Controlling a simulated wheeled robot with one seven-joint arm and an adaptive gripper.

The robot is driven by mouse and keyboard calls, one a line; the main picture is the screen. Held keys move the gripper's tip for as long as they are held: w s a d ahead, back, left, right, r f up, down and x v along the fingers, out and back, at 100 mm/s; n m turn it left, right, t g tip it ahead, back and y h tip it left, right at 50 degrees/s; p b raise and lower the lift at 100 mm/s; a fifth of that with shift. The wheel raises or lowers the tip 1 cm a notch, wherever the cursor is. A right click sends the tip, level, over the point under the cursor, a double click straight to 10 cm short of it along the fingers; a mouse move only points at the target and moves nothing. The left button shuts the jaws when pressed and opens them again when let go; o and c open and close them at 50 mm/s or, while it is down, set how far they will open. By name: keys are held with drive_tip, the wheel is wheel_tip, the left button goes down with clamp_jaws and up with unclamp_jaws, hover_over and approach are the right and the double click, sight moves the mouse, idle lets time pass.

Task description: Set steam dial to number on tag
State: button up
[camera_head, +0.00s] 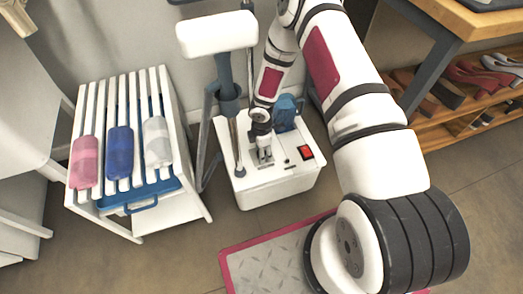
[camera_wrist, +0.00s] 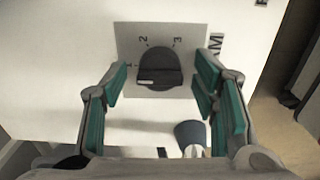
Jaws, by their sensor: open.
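The steam dial (camera_wrist: 160,66) is a round dark knob with a raised bar, on a grey plate (camera_wrist: 190,85) in the wrist view. The numbers 1, 2 and 3 are printed around it. My gripper (camera_wrist: 162,80) is open, with one teal-padded finger on each side of the dial and gaps between. In the head view my gripper (camera_head: 264,154) is over the top of the white steamer base (camera_head: 275,187) and hides the dial. I see no readable tag.
A red switch (camera_head: 306,152) is on the steamer top, right of my gripper. The steamer's pole and white head (camera_head: 217,33) rise at its left. A white slatted rack (camera_head: 100,115) with rolled cloths stands further left. A shoe shelf (camera_head: 470,115) is at the right.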

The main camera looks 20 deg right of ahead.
wheel_tip(320, 180, up, 12)
idle(0.5)
idle(0.4)
